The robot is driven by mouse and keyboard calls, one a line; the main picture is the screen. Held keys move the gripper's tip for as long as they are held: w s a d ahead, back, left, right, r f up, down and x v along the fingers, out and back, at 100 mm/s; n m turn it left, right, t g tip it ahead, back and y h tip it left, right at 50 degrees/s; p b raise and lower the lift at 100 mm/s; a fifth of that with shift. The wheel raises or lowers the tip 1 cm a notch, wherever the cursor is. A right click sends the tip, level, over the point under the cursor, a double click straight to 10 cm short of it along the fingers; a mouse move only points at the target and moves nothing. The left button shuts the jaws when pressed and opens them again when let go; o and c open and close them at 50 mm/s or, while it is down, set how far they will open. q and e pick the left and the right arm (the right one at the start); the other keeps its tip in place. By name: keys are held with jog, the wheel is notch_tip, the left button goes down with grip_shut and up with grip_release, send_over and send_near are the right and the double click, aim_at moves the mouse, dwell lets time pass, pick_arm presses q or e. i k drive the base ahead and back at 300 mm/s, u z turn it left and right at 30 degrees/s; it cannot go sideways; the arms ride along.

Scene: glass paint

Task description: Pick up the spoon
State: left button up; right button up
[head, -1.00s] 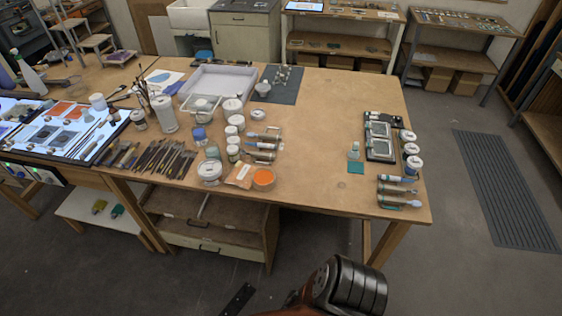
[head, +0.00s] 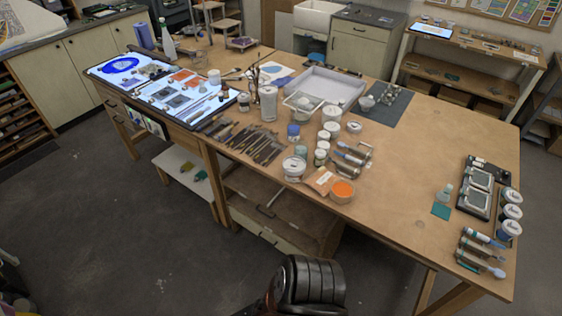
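I cannot make out a spoon for certain; the small tools are too fine to tell apart. A row of thin brushes and tools (head: 258,146) lies on the wooden table near its front edge, left of the jars. More slim handled items (head: 352,152) lie just right of the white jars, and others (head: 482,250) at the table's right front corner. Neither gripper shows; only a dark ribbed part of my own arm is in view at the bottom middle, in front of the table and apart from it.
The wooden table (head: 420,150) has clear room right of centre. A lit light table (head: 180,95) adjoins on the left. Open floor (head: 120,240) lies in front.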

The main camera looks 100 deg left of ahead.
aim_at(351, 170)
jog(key=u, duration=2.2)
